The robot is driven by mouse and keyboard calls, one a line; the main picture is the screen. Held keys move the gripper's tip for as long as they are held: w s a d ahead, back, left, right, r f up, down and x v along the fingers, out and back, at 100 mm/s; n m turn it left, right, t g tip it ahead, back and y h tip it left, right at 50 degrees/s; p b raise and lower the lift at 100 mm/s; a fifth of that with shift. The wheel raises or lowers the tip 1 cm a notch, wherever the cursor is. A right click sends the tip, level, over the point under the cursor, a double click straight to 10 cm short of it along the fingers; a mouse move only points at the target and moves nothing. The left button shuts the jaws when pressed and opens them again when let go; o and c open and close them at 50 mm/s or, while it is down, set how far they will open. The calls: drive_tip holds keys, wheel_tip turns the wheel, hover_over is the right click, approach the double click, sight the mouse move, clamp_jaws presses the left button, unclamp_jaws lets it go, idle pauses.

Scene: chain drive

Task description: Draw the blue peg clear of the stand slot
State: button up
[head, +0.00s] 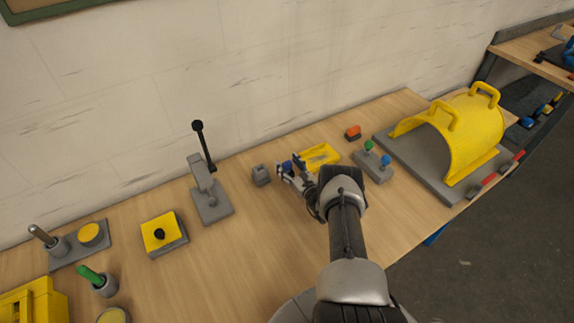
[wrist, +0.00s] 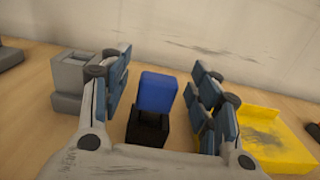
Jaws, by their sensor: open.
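The blue peg (wrist: 159,91) stands upright, its blue block rising from a black block (wrist: 148,128). I take the black block as the stand with the slot. My gripper (wrist: 163,84) is open around the peg, one finger on each side. Gaps show between both fingers and the peg, so it is not held. In the head view, my gripper (head: 293,172) is low over the bench, and a bit of the blue peg (head: 287,165) shows beside its fingers. The black block is mostly hidden there.
A grey block (wrist: 72,74) with a square hole on top stands close left of my gripper. A yellow tray (head: 321,156) lies close on the right. A lever stand (head: 211,203) and a grey base with green and blue knobs (head: 374,167) stand farther out.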

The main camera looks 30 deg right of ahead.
drive_tip(key=shift+w, duration=0.55)
drive_tip(key=c, duration=1.2)
drive_tip(key=shift+r+p, duration=2.8)
drive_tip(key=shift+r, duration=1.75)
